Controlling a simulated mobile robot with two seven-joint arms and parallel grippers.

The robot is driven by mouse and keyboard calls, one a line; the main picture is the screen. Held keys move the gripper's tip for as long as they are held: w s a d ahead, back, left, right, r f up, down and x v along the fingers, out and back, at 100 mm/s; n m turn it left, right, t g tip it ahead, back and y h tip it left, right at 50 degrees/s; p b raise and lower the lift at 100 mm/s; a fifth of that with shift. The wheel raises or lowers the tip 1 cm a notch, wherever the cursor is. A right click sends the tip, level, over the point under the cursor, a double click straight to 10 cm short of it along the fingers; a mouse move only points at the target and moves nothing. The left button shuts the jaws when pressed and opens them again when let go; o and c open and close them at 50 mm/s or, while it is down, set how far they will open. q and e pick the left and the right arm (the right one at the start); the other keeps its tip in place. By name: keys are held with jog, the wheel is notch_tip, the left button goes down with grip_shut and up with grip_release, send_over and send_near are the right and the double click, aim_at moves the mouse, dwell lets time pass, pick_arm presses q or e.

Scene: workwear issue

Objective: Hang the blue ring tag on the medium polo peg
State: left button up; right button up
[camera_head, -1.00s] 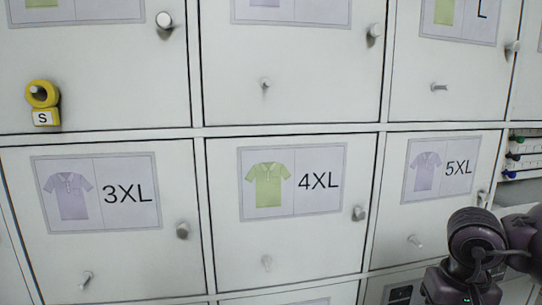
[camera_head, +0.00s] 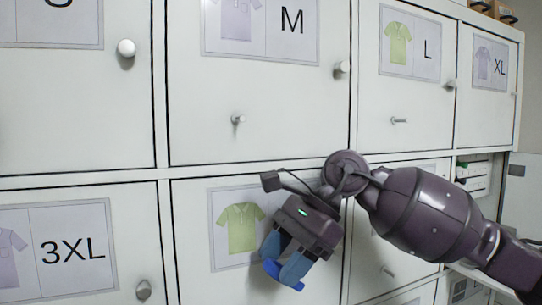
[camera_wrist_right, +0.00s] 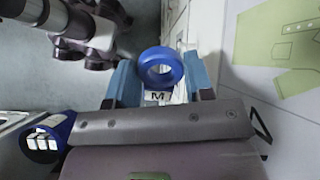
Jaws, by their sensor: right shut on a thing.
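The blue ring tag (camera_wrist_right: 176,70) shows in the right wrist view with its hole facing the camera and a white label reading M below it. In the head view, part of its bright blue (camera_head: 271,268) shows at the fingertips. My right gripper (camera_head: 284,276) is shut on the tag, in front of the lower door with the green polo picture. The medium polo peg (camera_head: 238,120) sticks out bare from the door marked M, above and left of the gripper. The tag is apart from the peg. My left gripper is not in view.
Bare pegs and round knobs stick out from neighbouring doors, including the L door peg (camera_head: 399,121) and the M door knob (camera_head: 342,68). The space before the M peg is clear.

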jog(key=s+a+r+m+t+y, duration=0.1)
jog(key=a+r+m+t+y, duration=0.1)
jog(key=r+m+t, duration=0.3)
jog(key=s+a+r+m+t+y, duration=0.2)
jog(key=r+m+t+y, duration=0.1)
jog(key=r, duration=0.3)
jog(key=m+t+b, duration=0.1)
jog(key=m+t, duration=0.3)
jog(key=t, duration=0.2)
send_near(244, 120)
jog(key=s+a, duration=0.1)
jog(key=a, duration=0.3)
jog(key=shift+n+y, duration=0.3)
jog(key=w, duration=0.2)
jog(key=w+a, duration=0.1)
jog(key=w, duration=0.2)
jog(key=w+a, duration=0.1)
jog(key=w, duration=0.1)
jog(key=shift+w+a, duration=0.2)
jog(key=shift+a, duration=0.05)
jog(key=shift+w+a+f+b, duration=0.1)
jog(key=shift+w+f+b, duration=0.15)
jog(key=shift+w+b, duration=0.2)
jog(key=o, duration=0.8)
jog(key=shift+o, duration=0.9)
jog(key=shift+s+r, duration=0.1)
jog(key=shift+s, duration=0.05)
